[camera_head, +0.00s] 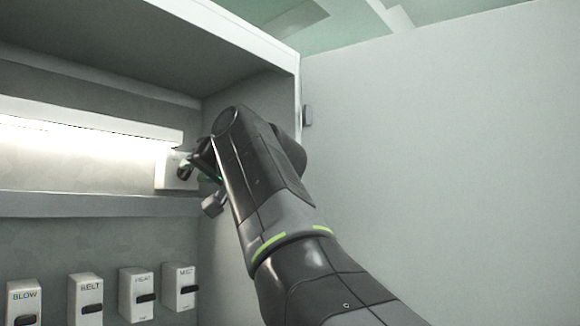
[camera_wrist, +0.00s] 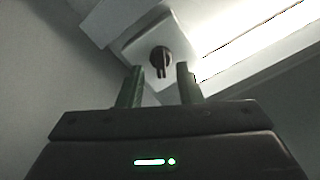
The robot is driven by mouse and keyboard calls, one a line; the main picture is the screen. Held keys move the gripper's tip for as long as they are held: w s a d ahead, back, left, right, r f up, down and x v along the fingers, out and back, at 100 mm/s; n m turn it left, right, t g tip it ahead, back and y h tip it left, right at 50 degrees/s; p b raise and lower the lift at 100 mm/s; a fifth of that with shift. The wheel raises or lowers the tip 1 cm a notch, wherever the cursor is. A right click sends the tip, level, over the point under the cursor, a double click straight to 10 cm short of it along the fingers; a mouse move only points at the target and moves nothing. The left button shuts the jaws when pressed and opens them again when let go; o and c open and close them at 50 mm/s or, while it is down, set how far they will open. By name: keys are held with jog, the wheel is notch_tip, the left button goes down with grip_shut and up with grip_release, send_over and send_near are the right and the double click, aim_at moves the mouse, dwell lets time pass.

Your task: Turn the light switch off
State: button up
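The light switch is a black rotary knob (camera_wrist: 160,60) on a white square plate (camera_wrist: 133,47), seen in the wrist view just beyond my fingertips. In the head view its plate (camera_head: 172,183) is on the cabinet's back wall, at the right end of the lit lamp, partly hidden by my gripper. My gripper (camera_wrist: 159,82) is open, with its two fingers apart and nothing between them. The knob appears roughly centred ahead of the gap. My gripper (camera_head: 197,165) is close to the switch in the head view; contact cannot be told.
The lamp strip (camera_head: 80,133) glows beside the switch. A ledge (camera_head: 90,206) runs below it. Several labelled switch boxes, including BLOW (camera_head: 24,303) and BELT (camera_head: 86,300), sit lower. The cabinet side wall and open door (camera_head: 440,150) stand at the right, close to my arm.

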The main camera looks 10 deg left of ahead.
jog(key=shift+w+a, duration=0.2)
jog(key=shift+a, duration=0.3)
grip_shut()
jog(key=n+b, duration=0.1)
jog(key=n, duration=0.4)
jog(key=shift+s+n+b, duration=0.1)
jog(key=shift+n+b, duration=0.3)
jog(key=n+b, duration=0.1)
jog(key=n, duration=0.5)
jog(key=shift+s, duration=0.1)
